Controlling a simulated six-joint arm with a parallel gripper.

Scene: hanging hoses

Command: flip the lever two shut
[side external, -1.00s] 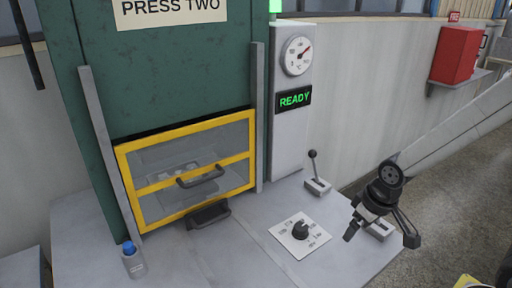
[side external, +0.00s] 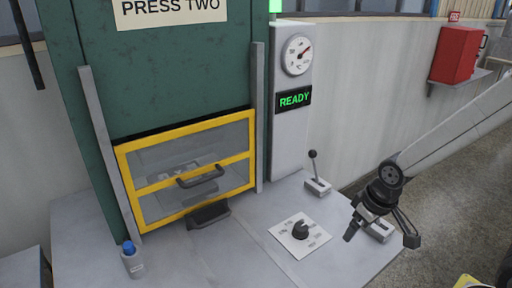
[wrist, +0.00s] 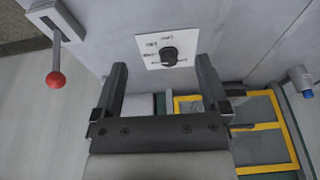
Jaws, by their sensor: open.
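Two levers stand on the grey bench. One lever (side external: 314,168) has a dark knob and stands nearly upright beside the press panel in the side view. The other lever (wrist: 56,62) has a red ball knob and a pale slotted base, at the upper left in the wrist view. In the side view a pale base (side external: 381,230) shows beneath my gripper, its lever hidden. No label shows which is lever two. My gripper (side external: 381,239) is open and empty above the bench's right edge. In the wrist view its fingers (wrist: 161,62) are apart, with the red knob outside them.
A dial (side external: 301,230) on a white plate lies between my gripper and the press door (side external: 187,170), which has a yellow frame. A READY display (side external: 294,99) glows green. A blue button (side external: 129,248) stands at front left.

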